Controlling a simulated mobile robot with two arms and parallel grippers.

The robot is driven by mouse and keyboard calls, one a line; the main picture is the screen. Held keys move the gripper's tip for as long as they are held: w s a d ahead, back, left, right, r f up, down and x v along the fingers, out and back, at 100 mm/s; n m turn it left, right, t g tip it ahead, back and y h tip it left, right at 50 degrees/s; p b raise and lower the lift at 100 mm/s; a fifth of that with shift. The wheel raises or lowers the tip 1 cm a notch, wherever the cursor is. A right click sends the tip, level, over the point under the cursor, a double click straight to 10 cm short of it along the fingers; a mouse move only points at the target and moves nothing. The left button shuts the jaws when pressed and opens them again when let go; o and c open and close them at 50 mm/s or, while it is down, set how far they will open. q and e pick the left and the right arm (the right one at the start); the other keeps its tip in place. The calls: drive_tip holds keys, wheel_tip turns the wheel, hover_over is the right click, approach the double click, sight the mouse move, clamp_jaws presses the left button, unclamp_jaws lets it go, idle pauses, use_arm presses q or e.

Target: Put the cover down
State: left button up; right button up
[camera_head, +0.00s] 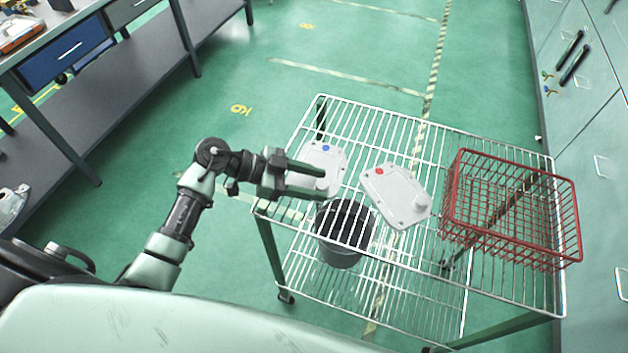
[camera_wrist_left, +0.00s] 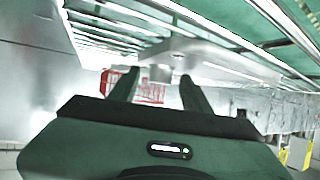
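A light grey cover with a blue dot (camera_head: 325,155) is at the left part of the wire rack top of the cart (camera_head: 400,120). It looks flat on or very near the wires; I cannot tell which. My left gripper (camera_head: 322,184) reaches in from the left, its two fingers apart on either side of the cover's small knob. In the left wrist view the fingers (camera_wrist_left: 160,80) stand apart, with the knob between them and seemingly a gap at each side. The cover's pale plate (camera_wrist_left: 190,50) shows beyond them. My right gripper is not in view.
A second grey cover with a red dot (camera_head: 394,196) lies to the right on the rack. A red wire basket (camera_head: 575,225) stands at the rack's right end. A dark grey bucket (camera_head: 338,256) is on the lower shelf. A workbench (camera_head: 110,95) stands left.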

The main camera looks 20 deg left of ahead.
use_arm(q)
drive_tip(key=shift+r, duration=0.2)
drive_tip(key=shift+s+a, duration=0.1)
drive_tip(key=shift+a, duration=0.3)
drive_tip(key=b+v, duration=0.1)
drive_tip(key=v, duration=1)
drive_tip(key=shift+a+r+b, duration=0.1)
drive_tip(key=shift+r+b, duration=0.05)
drive_tip(key=shift+b, duration=0.25)
